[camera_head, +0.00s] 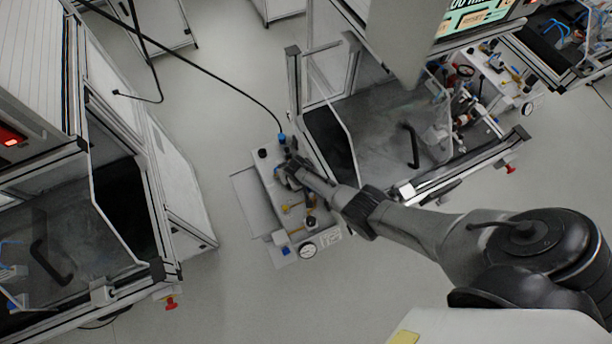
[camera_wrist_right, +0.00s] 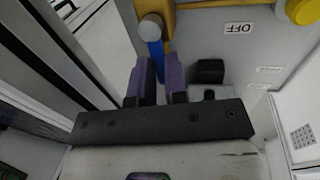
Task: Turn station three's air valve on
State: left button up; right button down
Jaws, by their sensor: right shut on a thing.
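The air valve shows in the right wrist view as a blue lever (camera_wrist_right: 155,54) with a grey round end, by yellow pipework (camera_wrist_right: 190,5). My right gripper (camera_wrist_right: 158,70) has its purple fingers shut on the blue lever. An OFF label (camera_wrist_right: 238,28) is on the panel to the right of the lever. In the head view my right gripper (camera_head: 288,172) is over the pale valve panel (camera_head: 270,190) beside the middle test cabinet, and hides the lever there. My left gripper is not in view. No station number is readable.
The middle cabinet (camera_head: 294,85) stands close on the right.

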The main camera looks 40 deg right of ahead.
jog(key=c, duration=1.1)
grip_release()
jog(key=shift+c, duration=0.2)
jog(key=shift+r, duration=0.1)
jog(key=shift+r+p, duration=0.3)
notch_tip(320, 180, up, 13)
jog(key=a+p, duration=0.2)
jog(key=p, duration=0.2)
jog(key=shift+w+a+f, duration=0.15)
jog(key=shift+w+a, duration=0.1)
jog(key=shift+w, duration=0.2)
